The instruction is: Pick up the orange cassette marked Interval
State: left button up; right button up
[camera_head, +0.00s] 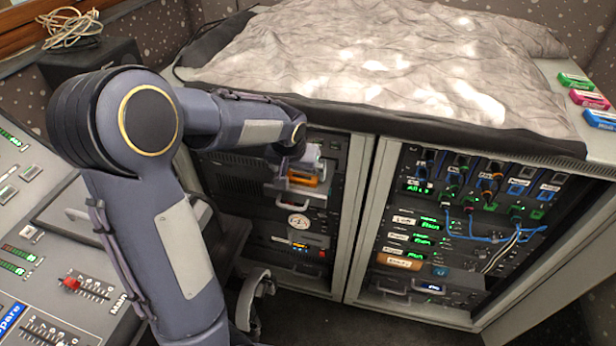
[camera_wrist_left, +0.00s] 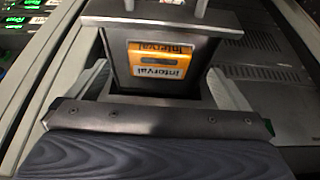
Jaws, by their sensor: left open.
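The orange cassette marked Interval (camera_head: 303,180) sits in a small pulled-out drawer (camera_head: 318,201) in the left rack. In the left wrist view, the cassette (camera_wrist_left: 158,64) lies inside the dark drawer, its label upside down. My left gripper (camera_head: 298,165) is at this drawer, partly hidden by its own wrist. In the left wrist view, the open fingers of my left gripper (camera_wrist_left: 158,84) show as pale shapes on both sides of the drawer front, with the cassette between them in the picture. I cannot tell whether they touch anything. My right gripper is not in view.
A crumpled grey cover (camera_head: 390,60) lies on the rack top. Green (camera_head: 575,80), pink (camera_head: 590,99) and blue (camera_head: 602,119) cassettes lie at its right edge. The right rack (camera_head: 364,200) holds patch cables. A fader desk (camera_head: 40,250) stands at left.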

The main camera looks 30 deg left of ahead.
aim_at(302, 178)
pick_arm(q)
jog(key=x, duration=0.4)
jog(key=shift+w+a+f, duration=0.1)
jog(key=shift+w+f, duration=0.2)
jog(key=shift+w, duration=0.1)
jog(key=c, duration=1)
jog(key=shift+r, duration=0.15)
